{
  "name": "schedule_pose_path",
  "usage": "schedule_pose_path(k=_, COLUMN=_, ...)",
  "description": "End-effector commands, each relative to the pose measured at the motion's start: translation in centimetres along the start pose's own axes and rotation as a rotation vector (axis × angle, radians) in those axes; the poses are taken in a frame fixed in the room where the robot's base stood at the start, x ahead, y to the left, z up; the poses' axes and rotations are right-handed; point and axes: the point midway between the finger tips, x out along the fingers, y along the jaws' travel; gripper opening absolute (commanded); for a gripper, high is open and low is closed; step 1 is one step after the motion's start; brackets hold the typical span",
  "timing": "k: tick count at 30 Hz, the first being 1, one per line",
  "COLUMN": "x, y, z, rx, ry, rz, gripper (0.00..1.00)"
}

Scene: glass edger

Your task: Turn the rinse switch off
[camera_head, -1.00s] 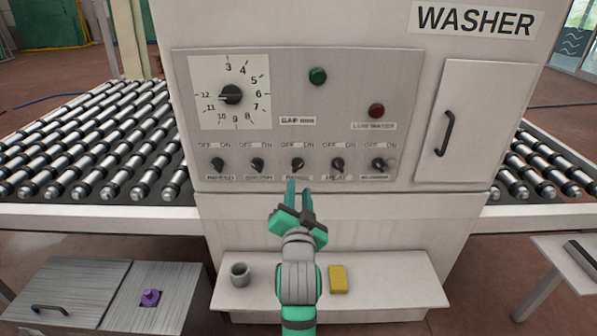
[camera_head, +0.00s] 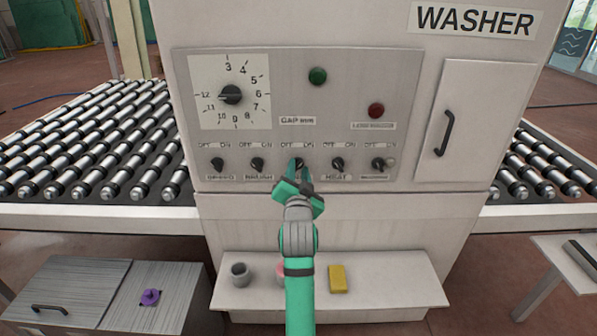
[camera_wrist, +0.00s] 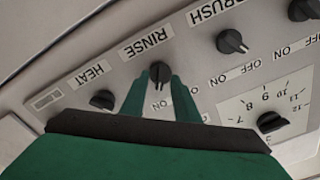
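The rinse switch (camera_head: 299,162) is a dark knob in the middle of the row of knobs on the washer panel, with OFF and ON printed above it. In the wrist view the scene is upside down, and the knob (camera_wrist: 160,71) sits by its RINSE label (camera_wrist: 147,44). My gripper (camera_head: 299,172) is at the panel, its green fingers parted. In the wrist view my gripper (camera_wrist: 160,82) has one fingertip on each side of the knob. I cannot tell whether they touch it. The fingers partly hide the knob and its print, so its setting is unclear.
The brush knob (camera_head: 257,164) and heat knob (camera_head: 337,164) are close on either side. A large dial (camera_head: 231,94), a green button (camera_head: 317,76) and a red button (camera_head: 376,110) are above. A shelf (camera_head: 395,283) below holds a grey cup (camera_head: 240,275) and yellow block (camera_head: 337,279).

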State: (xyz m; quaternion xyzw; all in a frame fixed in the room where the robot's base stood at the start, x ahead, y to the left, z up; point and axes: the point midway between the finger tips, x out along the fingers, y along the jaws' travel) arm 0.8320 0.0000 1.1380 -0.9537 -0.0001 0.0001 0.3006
Motion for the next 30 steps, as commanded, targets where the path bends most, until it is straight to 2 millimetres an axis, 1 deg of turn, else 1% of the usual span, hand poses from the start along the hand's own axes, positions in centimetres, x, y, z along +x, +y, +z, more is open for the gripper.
schedule_pose_path(k=2, x=-0.01, y=0.0, z=0.0, rx=0.0, ry=0.0, rz=0.0, gripper=0.28)
schedule_pose_path(k=3, x=-0.02, y=0.0, z=0.0, rx=0.0, ry=0.0, rz=0.0, gripper=0.19)
schedule_pose_path(k=5, x=-0.02, y=0.0, z=-0.01, rx=0.0, ry=0.0, rz=0.0, gripper=0.04)
schedule_pose_path(k=6, x=-0.02, y=0.0, z=0.0, rx=0.0, ry=0.0, rz=0.0, gripper=0.0)
schedule_pose_path(k=14, x=-0.02, y=0.01, z=-0.01, rx=-0.008, ry=0.0, rz=0.0, gripper=0.0)
schedule_pose_path(k=19, x=-0.01, y=0.02, z=-0.03, rx=-0.053, ry=0.0, rz=0.0, gripper=0.0)
schedule_pose_path(k=23, x=-0.01, y=0.01, z=-0.03, rx=-0.125, ry=0.0, rz=0.001, gripper=0.0)
schedule_pose_path(k=30, x=0.0, y=-0.06, z=-0.03, rx=-0.326, ry=0.001, rz=0.001, gripper=0.0)
